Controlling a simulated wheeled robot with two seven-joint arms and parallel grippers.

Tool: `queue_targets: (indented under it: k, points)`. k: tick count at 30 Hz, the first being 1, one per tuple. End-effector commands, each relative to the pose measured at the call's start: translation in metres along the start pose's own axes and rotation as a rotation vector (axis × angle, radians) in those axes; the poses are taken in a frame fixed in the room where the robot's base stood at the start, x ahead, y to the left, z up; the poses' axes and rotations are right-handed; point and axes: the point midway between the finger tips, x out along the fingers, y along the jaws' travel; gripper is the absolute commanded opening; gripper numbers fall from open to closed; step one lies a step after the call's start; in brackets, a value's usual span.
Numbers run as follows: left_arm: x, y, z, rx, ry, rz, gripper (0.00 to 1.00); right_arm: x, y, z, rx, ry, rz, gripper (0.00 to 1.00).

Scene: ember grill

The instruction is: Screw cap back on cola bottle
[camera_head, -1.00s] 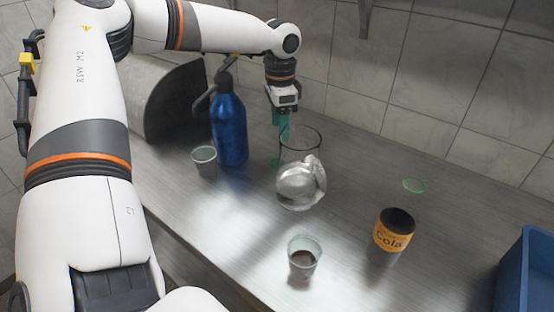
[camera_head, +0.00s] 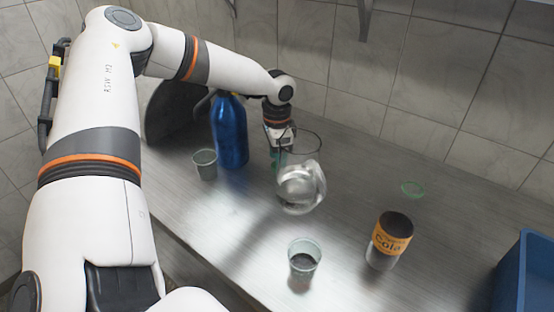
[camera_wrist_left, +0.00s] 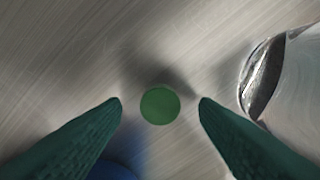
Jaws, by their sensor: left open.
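The cola bottle (camera_head: 391,240) stands upright on the metal counter at right centre, with an orange Cola label and a dark open-looking top. A small round green cap (camera_wrist_left: 160,105) lies on the counter in the left wrist view. My left gripper (camera_wrist_left: 160,103) is open, its two green fingers apart on either side of the cap with a gap on each side. In the head view the left gripper (camera_head: 279,160) points down behind a clear glass jug, which partly hides the fingers and hides the cap. My right gripper is not in view.
The glass jug (camera_head: 300,188) is close beside my left gripper and also at the right of the wrist view (camera_wrist_left: 295,85). A blue bottle (camera_head: 230,132) and a cup (camera_head: 205,165) stand left. Another cup (camera_head: 303,262), a flat green disc (camera_head: 412,188) and a blue crate (camera_head: 530,275) are around.

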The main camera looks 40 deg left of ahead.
Motion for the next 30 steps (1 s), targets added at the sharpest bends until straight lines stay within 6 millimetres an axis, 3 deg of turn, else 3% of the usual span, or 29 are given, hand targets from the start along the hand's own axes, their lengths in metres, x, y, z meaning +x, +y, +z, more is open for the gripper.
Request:
queue_targets:
  k: [4,14,23,30]
  points:
    - [0.0109,0.0001,0.0000,0.001,0.001,0.001,0.55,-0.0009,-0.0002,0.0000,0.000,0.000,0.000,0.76]
    - [0.0112,0.0002,0.0002,0.001,0.000,0.001,0.55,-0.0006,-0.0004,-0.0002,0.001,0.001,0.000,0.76]
    - [0.0110,0.0002,0.0002,0.001,0.000,0.001,0.07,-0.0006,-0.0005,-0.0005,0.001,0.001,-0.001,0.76]
    - [0.0109,0.0002,0.0002,0.001,0.000,0.001,0.07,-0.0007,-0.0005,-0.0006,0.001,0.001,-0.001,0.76]
